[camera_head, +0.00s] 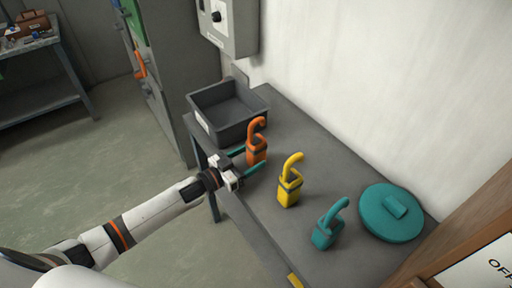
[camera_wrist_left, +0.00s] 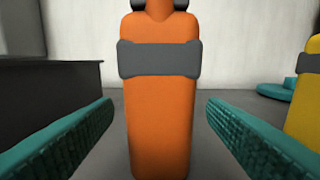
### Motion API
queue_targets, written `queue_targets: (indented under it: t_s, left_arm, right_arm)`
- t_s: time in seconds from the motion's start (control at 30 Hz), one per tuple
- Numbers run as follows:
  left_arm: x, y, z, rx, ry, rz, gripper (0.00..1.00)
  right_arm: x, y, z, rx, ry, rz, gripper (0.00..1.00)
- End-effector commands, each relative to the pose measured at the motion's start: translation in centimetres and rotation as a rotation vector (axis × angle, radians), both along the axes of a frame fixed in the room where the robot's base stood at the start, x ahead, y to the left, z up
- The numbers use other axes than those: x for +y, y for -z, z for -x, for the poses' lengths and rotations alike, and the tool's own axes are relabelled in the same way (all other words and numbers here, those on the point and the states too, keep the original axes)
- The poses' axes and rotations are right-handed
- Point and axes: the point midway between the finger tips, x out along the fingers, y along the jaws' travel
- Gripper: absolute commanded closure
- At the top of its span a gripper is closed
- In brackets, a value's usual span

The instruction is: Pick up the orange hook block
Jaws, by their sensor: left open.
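The orange hook block (camera_head: 257,151) stands upright on the grey table near its left edge, in front of the grey bin. In the left wrist view the orange hook block (camera_wrist_left: 160,120) fills the middle, with a dark grey band around its upper part. My left gripper (camera_head: 246,161) is open at the block. Its two teal fingers (camera_wrist_left: 160,130) show on either side of the block in the wrist view, with a visible gap on each side. The hook's top is cut off in the wrist view. My right gripper is not in view.
A yellow hook block (camera_head: 289,191) stands to the right of the orange one. A teal hook block (camera_head: 326,230) and a round teal lid (camera_head: 391,213) are farther right. An empty grey bin (camera_head: 219,122) stands behind. A wall control box (camera_head: 230,25) hangs above.

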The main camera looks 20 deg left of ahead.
Motion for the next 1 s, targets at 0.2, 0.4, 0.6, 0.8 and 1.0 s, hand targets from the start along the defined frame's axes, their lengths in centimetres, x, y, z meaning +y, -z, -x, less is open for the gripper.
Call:
queue_targets:
  t_s: [0.2,0.4,0.6,0.8,1.0]
  left_arm:
    - [-1.4,-0.1,-2.1,0.000,0.000,0.000,0.34]
    - [-1.5,-0.1,-2.2,0.000,0.000,-0.001,0.34]
    - [-1.5,-0.1,-2.2,0.000,0.000,-0.001,0.58]
    - [-1.5,-0.1,-2.2,0.001,0.000,-0.001,0.91]
    - [-1.5,-0.2,-2.2,-0.002,0.000,0.000,0.95]
  right_arm:
    - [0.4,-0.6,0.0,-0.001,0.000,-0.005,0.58]
    - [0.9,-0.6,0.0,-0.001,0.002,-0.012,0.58]
    - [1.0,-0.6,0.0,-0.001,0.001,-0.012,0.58]
    - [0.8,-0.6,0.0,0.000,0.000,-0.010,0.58]
    - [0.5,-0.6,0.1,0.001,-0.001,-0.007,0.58]
